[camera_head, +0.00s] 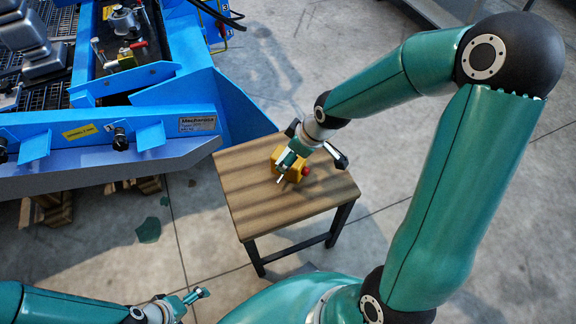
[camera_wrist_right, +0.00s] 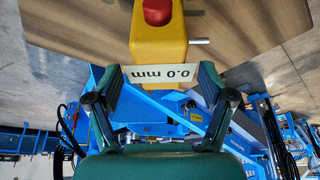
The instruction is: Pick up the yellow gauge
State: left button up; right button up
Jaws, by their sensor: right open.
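The yellow gauge (camera_head: 278,157) sits on the small wooden table and has a red knob on one side. In the right wrist view the gauge (camera_wrist_right: 158,50) shows its red knob, a metal pin and a white label reading "0.0 mm". My right gripper (camera_head: 287,167) is over the table at the gauge and hides part of it. In the right wrist view its open fingers (camera_wrist_right: 159,84) stand on either side of the gauge's label end; I cannot tell whether they touch it. My left gripper (camera_head: 196,296) is low at the bottom left, away from the table; its jaw state is unclear.
The wooden table (camera_head: 240,189) has bare room around the gauge. A large blue machine (camera_head: 180,125) stands close to the table's left side, with several parts and tools on it. Open concrete floor (camera_head: 390,165) lies to the right.

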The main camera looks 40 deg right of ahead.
jog(key=x, duration=0.2)
jog(key=shift+w+f+b, duration=0.1)
jog(key=shift+f+b, duration=0.25)
jog(key=shift+b, duration=0.05)
jog(key=c, duration=1.5)
jog(key=shift+r, duration=0.2)
